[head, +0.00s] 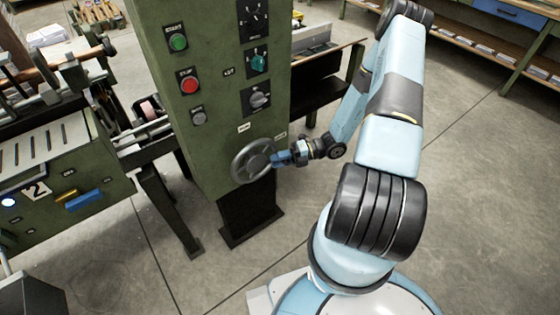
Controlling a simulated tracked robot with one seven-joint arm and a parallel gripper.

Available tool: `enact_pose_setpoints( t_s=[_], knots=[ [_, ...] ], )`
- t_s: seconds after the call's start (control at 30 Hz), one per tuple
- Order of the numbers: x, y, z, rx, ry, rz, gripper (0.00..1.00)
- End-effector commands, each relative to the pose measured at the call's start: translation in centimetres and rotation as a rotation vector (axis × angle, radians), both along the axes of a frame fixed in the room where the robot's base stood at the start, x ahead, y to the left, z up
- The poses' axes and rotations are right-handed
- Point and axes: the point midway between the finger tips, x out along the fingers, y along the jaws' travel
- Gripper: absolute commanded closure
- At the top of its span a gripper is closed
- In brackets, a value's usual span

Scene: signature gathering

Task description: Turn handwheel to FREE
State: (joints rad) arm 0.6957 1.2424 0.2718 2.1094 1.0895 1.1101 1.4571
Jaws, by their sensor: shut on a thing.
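The grey handwheel (253,161) is mounted low on the front of the green control cabinet (217,130). Two small white labels sit above it, one at the upper left (244,128) and one at the upper right (280,136); their lettering is too small to read. My gripper (279,159) reaches in from the right and is shut on the right side of the handwheel's rim. The fingertips and the bit of rim between them are hard to make out.
Above the wheel the cabinet carries a green button (178,43), a red button (190,85) and several dark rotary switches (258,99). A green machine (60,190) stands at the left. A dark rail (325,75) runs behind my arm. The floor at right is clear.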

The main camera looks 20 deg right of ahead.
Motion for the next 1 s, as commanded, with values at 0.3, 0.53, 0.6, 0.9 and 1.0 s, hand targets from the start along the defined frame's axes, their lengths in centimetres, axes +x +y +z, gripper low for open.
enact_pose_setpoints(
  t_s=[0.3, 0.53, 0.6, 0.9, 1.0],
  knots=[
    [0.0, 0.1, 0.1, -0.001, -0.002, 0.002, 0.65],
    [0.0, 0.1, 0.1, -0.002, -0.002, 0.001, 0.48],
    [0.0, 0.1, 0.1, -0.002, -0.002, 0.001, 0.48],
    [-0.1, -1.3, 0.2, -0.005, -0.003, 0.000, 0.48],
    [-0.2, -2.8, 0.4, -0.004, -0.002, -0.001, 0.48]
  ],
)
